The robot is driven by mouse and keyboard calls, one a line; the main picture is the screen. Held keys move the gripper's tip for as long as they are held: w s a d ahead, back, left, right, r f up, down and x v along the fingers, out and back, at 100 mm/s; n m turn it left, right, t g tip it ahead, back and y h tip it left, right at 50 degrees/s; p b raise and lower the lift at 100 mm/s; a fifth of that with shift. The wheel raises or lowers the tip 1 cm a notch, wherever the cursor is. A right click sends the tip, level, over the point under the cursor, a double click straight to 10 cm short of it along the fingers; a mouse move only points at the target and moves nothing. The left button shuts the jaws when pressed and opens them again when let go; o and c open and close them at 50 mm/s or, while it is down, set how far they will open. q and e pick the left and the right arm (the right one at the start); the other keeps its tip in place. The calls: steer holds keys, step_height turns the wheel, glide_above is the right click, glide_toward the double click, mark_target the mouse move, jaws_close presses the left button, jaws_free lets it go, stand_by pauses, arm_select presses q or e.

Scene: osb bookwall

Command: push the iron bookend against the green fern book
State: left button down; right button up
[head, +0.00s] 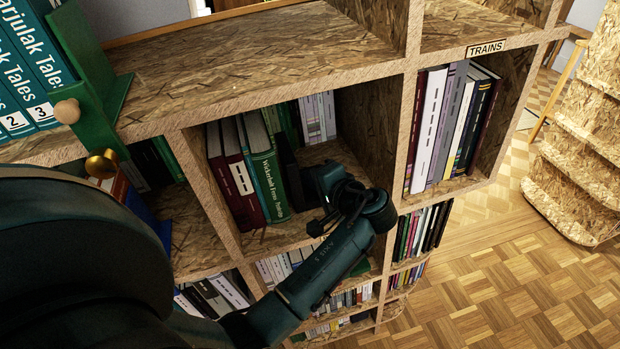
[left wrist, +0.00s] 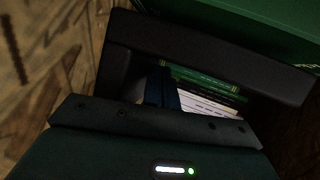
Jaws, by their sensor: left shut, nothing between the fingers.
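The green fern book (head: 270,185) stands upright at the right end of a short row in the middle compartment. The iron bookend (head: 289,172) is a dark upright shape just right of it; its lower part is hard to see in the shadow. My left gripper (head: 318,184) reaches into the compartment from the right, close beside the bookend, shut and empty. In the left wrist view a black bar (left wrist: 205,55), probably the bookend, runs alongside a green surface (left wrist: 250,20), probably the fern book. Whether they touch is too dark to tell. My right gripper is not in view.
Maroon and white books (head: 235,172) stand left of the fern book. More books (head: 316,115) stand behind, at the compartment's back. A wooden divider (head: 408,135) separates this compartment from the trains books (head: 450,125). The shelf top (head: 250,60) is mostly bare.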

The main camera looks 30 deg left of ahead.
arm_select(q)
steer(key=shift+s+a, duration=0.15)
steer(key=shift+s, duration=0.05)
steer(key=shift+s+a+f+p, duration=0.1)
steer(key=shift+s+a+p, duration=0.4)
steer(key=shift+p, duration=0.1)
steer(key=shift+s+f, duration=0.1)
steer(key=shift+w+d, duration=0.2)
